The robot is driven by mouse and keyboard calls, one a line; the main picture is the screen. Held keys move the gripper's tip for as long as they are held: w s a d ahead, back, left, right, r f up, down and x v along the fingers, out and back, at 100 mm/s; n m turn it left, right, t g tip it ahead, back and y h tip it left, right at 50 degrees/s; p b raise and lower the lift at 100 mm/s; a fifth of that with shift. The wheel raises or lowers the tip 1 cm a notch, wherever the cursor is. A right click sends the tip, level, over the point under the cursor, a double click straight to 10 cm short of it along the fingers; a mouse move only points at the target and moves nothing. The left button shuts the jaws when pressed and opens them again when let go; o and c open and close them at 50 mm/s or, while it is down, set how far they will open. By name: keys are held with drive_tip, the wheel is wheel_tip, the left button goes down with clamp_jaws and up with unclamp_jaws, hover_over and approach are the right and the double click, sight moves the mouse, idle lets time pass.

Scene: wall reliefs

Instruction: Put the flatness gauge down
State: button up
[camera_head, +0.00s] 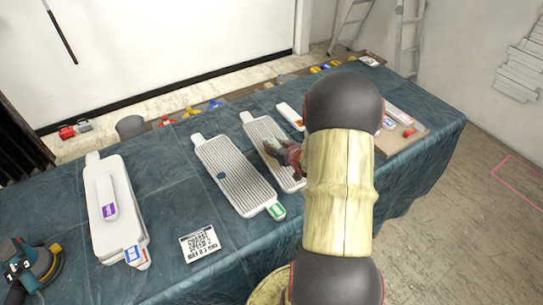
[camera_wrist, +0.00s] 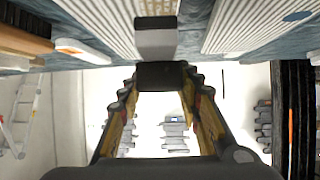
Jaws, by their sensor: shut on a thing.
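My gripper (camera_wrist: 162,84) is shut on a small block-shaped tool, which I take to be the flatness gauge (camera_wrist: 155,38). It has a dark body by the fingertips and a pale grey end. In the head view my gripper (camera_head: 286,153) is over the far ribbed white panel (camera_head: 263,128), with the gauge partly hidden by the hand. I cannot tell whether the gauge touches the panel. A second ribbed panel (camera_head: 228,165) with a dark blue spot and a green label lies to the left.
The blue-covered table (camera_head: 165,170) also holds stacked white boards (camera_head: 125,225) at left, a printed card (camera_head: 200,243), a power tool (camera_head: 35,270) and a tray (camera_head: 410,130) at right. The cover is clear between the stack and the ribbed panels. Ladders stand behind.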

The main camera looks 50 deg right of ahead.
drive_tip(key=shift+w+d+f+b, duration=0.15)
drive_tip(key=shift+w+f+b, duration=0.05)
drive_tip(key=shift+w+f, duration=0.35)
drive_tip(key=shift+w+d+f+b, duration=0.2)
drive_tip(key=shift+w+f, duration=0.2)
drive_tip(key=shift+f, duration=0.2)
wheel_tip(320, 180, down, 3)
drive_tip(key=shift+w+f+b, duration=0.15)
drive_tip(key=shift+f+b, duration=0.05)
drive_tip(key=shift+b, duration=0.7)
drive_tip(key=shift+r, duration=0.1)
drive_tip(key=o, duration=1.2)
drive_tip(key=shift+f, duration=0.2)
drive_tip(key=shift+o, duration=0.2)
